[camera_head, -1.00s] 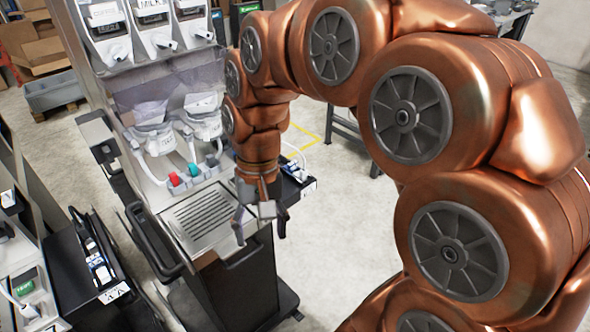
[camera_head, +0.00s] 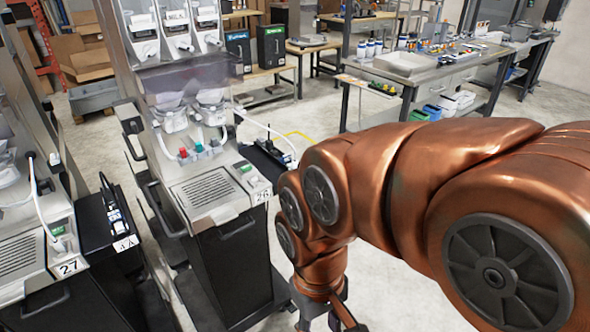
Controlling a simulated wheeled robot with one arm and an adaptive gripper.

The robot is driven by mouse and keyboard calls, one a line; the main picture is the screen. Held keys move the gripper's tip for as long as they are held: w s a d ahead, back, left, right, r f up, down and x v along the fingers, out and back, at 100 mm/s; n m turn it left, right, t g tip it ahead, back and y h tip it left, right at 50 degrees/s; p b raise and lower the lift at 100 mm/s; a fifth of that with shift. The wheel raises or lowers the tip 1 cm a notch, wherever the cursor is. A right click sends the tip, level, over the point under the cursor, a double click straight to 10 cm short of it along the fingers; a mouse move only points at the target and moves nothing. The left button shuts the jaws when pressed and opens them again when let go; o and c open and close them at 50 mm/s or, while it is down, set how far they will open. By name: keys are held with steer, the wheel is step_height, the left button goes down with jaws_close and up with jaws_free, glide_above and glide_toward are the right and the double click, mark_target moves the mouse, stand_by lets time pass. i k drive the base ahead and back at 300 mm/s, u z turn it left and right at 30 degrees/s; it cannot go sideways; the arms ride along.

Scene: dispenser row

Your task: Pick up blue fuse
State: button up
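At this size I cannot tell for sure that these are fuses. My gripper (camera_head: 325,322) hangs at the bottom edge, right of the dispenser and well away from the row. Its fingers look spread apart, with nothing seen between them, but their tips are cut off by the frame.
The dispenser's grated tray (camera_head: 208,190) is in front of the row. Another dispenser, marked 27 (camera_head: 45,290), stands at left. A workbench (camera_head: 440,75) with a white tray and bottles is at the back. Open floor lies between.

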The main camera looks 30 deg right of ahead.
mark_target(286, 157)
steer(key=z, duration=0.3)
steer(key=i, duration=1)
steer(key=z, duration=0.4)
steer(key=k, duration=0.5)
steer(key=z, duration=1.75)
steer(key=i, duration=1.45)
steer(key=u, duration=2.7)
